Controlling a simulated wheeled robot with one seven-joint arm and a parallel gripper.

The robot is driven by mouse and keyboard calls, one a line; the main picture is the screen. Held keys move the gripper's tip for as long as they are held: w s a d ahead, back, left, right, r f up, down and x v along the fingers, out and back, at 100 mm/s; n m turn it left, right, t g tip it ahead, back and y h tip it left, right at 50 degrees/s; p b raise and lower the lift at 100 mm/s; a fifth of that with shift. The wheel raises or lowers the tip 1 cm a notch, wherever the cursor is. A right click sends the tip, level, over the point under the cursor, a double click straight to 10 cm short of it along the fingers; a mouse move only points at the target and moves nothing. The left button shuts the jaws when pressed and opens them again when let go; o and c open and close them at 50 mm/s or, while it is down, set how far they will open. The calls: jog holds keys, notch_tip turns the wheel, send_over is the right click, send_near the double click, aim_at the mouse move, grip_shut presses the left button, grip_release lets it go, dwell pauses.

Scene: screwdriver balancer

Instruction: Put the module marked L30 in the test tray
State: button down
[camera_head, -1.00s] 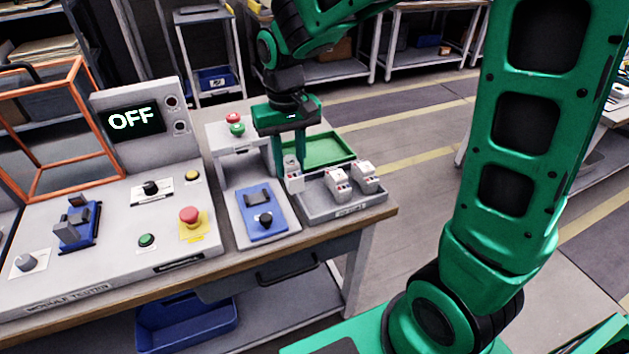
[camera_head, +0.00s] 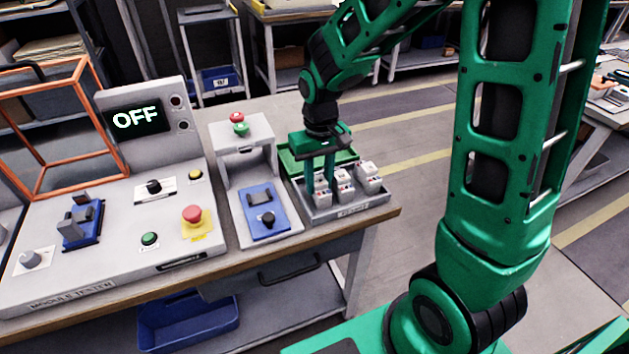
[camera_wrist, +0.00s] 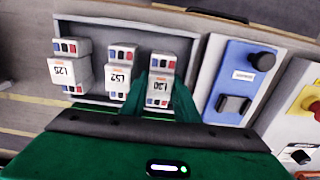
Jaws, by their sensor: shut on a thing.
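The white module marked L30 (camera_wrist: 158,90) is between my gripper's fingers in the wrist view. My gripper (camera_head: 322,184) is shut on this module (camera_head: 321,187) at the left end of the grey tray (camera_head: 352,211). The module looks upright and at about the height of its neighbours; I cannot tell whether its base touches the tray floor. A module marked L52 (camera_wrist: 119,77) stands close beside it, and one marked L25 (camera_wrist: 69,72) stands at the far end. Both also show in the head view, the middle one (camera_head: 344,186) and the right one (camera_head: 369,177). The tray's front label is too small to read.
A green tray (camera_head: 291,163) lies behind the grey tray, partly hidden by my gripper. A grey stand with a blue fixture (camera_head: 258,225) is at left. The module tester (camera_head: 120,265), its display reading OFF, stands further left. The table edge is close in front.

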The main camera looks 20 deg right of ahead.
aim_at(319, 180)
jog(key=c, duration=1.7)
grip_release()
jog(key=shift+f, duration=0.1)
jog(key=shift+o, duration=0.2)
notch_tip(319, 180, up, 12)
jog(key=s+d+m, duration=0.3)
jog(key=s+d, duration=0.5)
jog(key=s, duration=0.3)
jog(key=s+d+f+m, duration=0.1)
jog(key=s+d+m, duration=0.2)
jog(key=s+d, duration=0.5)
jog(key=s, duration=0.4)
jog(key=shift+s+d+f, duration=0.15)
jog(key=shift+s+d, duration=0.1)
jog(key=shift+d, duration=0.1)
